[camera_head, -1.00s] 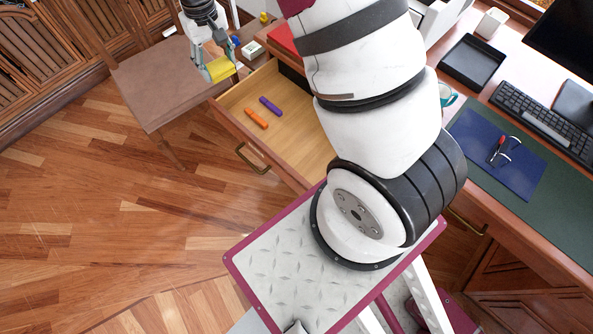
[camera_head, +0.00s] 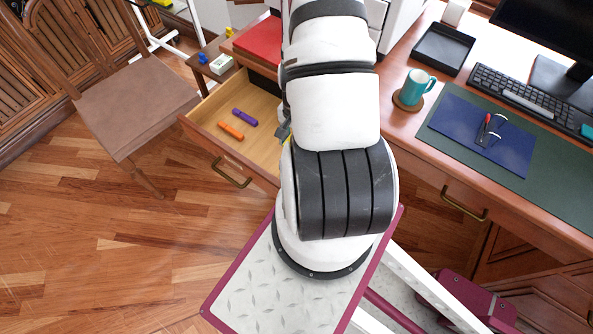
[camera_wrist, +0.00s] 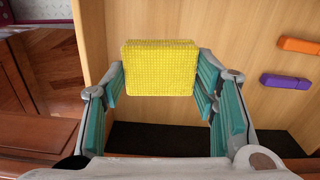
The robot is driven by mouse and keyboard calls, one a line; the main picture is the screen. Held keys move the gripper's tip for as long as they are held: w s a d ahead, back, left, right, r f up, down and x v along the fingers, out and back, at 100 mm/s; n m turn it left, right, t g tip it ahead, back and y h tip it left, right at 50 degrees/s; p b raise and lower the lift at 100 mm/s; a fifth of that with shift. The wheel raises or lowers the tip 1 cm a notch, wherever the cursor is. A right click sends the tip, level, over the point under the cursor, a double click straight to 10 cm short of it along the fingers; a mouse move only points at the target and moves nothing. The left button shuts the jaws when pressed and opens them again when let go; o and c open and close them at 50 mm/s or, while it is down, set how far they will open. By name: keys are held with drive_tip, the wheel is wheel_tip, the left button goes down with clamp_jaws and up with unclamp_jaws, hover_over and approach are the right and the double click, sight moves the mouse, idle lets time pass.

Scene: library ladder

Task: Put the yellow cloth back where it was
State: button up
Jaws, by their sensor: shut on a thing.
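The yellow cloth (camera_wrist: 160,82) is a textured folded block in the wrist view. My gripper (camera_wrist: 160,70) is shut on it, with its teal-padded fingers on the cloth's left and right sides. Behind the cloth is the pale wooden bottom of the open drawer (camera_wrist: 240,40). The drawer also shows in the head view (camera_head: 262,103). There my arm covers the drawer's right part and hides most of the gripper and cloth. How high the cloth is above the drawer bottom I cannot tell.
An orange marker (camera_head: 231,130) and a purple marker (camera_head: 244,117) lie in the drawer. A wooden chair (camera_head: 135,105) stands left of it. The desk holds a teal mug (camera_head: 414,87), black tray (camera_head: 443,48) and keyboard (camera_head: 520,92). A red item (camera_head: 258,40) lies behind the drawer.

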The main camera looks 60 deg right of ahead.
drive_tip(key=shift+s+f+m, duration=0.5)
drive_tip(key=shift+s+f, duration=0.05)
drive_tip(key=shift+s, duration=0.35)
wheel_tip(320, 180, down, 10)
drive_tip(key=shift+r+b, duration=0.1)
drive_tip(key=shift+b, duration=0.4)
drive_tip(key=o, duration=1.2)
drive_tip(key=shift+f, duration=0.2)
drive_tip(key=shift+r, duration=0.15)
